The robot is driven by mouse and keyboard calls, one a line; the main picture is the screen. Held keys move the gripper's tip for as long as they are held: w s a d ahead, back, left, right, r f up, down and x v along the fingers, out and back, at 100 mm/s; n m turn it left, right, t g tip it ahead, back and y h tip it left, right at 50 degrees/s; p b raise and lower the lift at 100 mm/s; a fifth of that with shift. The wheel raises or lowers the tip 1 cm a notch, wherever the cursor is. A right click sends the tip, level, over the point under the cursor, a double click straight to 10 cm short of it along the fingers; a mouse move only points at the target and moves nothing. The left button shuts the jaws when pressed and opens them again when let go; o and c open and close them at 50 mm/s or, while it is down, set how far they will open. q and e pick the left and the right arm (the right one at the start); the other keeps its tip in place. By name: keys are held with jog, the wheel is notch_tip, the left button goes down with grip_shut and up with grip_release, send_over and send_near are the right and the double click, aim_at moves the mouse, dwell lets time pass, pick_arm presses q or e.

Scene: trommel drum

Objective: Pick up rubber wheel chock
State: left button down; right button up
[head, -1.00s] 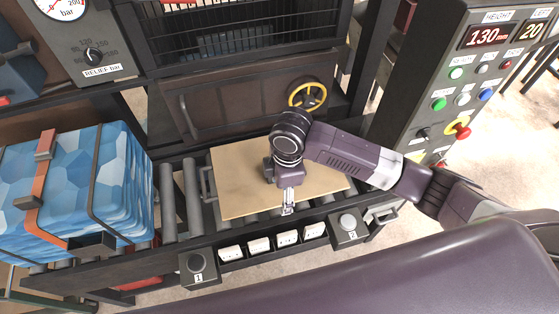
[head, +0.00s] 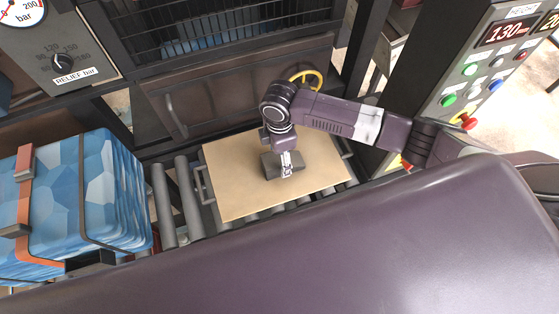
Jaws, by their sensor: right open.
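The rubber wheel chock (head: 272,165) is a small dark block. It lies on the tan board (head: 232,193) in the middle of the head view. My right gripper (head: 286,172) is open and points down at the chock, overlapping its right part in the picture. Whether the fingers touch the chock or straddle it cannot be told. The gripper and wrist hide part of the chock. My left gripper is not in view.
The board rests on a conveyor with grey rollers (head: 164,205). A blue patterned strapped bundle (head: 105,190) stands at the left. A dark cabinet with a yellow handwheel (head: 306,77) is behind. A control panel (head: 460,90) stands at the right. The board's front left is bare.

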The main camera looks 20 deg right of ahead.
notch_tip(320, 180, down, 2)
jog(key=shift+w+f, duration=0.1)
jog(key=shift+w, duration=0.05)
jog(key=shift+f, duration=0.2)
jog(key=c, duration=0.9)
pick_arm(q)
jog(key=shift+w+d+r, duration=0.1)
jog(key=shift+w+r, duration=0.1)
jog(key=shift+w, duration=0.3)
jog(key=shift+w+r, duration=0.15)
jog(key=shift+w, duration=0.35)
pick_arm(e)
jog(key=shift+r, duration=0.1)
jog(key=c, duration=0.7)
